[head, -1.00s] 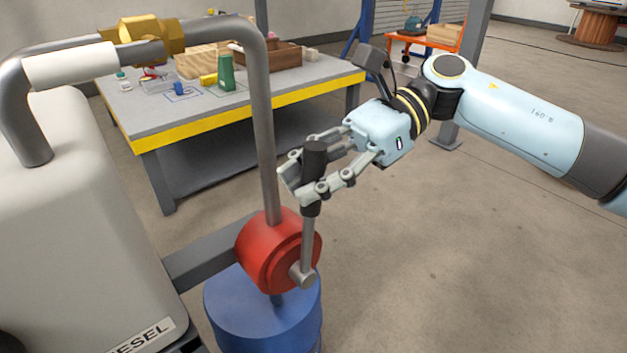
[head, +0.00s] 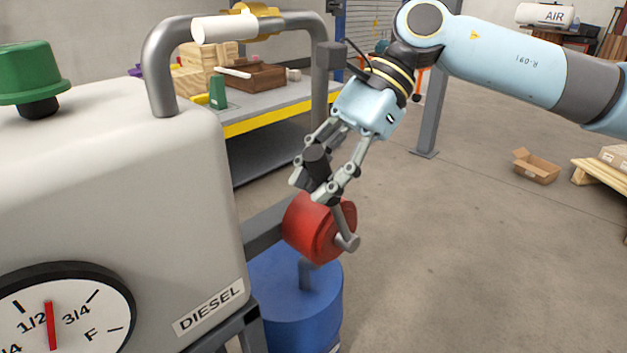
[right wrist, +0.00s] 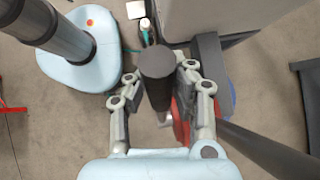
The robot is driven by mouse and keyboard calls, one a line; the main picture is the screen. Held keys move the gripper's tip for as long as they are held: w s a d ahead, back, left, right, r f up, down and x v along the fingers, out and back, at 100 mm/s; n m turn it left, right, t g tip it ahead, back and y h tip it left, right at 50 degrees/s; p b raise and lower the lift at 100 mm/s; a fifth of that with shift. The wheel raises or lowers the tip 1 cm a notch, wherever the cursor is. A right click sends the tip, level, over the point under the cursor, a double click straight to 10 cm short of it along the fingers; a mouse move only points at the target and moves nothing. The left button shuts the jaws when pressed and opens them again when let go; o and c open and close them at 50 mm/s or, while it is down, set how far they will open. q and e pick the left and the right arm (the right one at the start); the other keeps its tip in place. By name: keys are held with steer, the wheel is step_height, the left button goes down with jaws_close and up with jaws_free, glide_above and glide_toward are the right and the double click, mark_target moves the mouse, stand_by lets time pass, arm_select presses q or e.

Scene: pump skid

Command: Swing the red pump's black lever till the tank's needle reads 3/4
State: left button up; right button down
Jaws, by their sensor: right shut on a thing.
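My right gripper (head: 318,180) is shut on the black grip. The right wrist view shows the black grip (right wrist: 157,65) between both fingers, with part of the red pump (right wrist: 181,118) behind. The tank's gauge (head: 105,330) is cut off at the lower left. Its red needle (head: 50,325) points between the 1/2 and 3/4 marks. My left gripper is not in view.
A blue drum (head: 300,300) stands under the pump. A grey pipe (head: 330,90) rises behind it and arches to the tank. A yellow-edged workbench (head: 280,108) stands behind. The floor to the right is clear up to an open cardboard box (head: 536,170).

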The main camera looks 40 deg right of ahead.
mark_target(321, 146)
steer(key=c, duration=1.1)
jaws_free()
step_height(321, 146, up, 10)
steer(key=shift+r, duration=0.1)
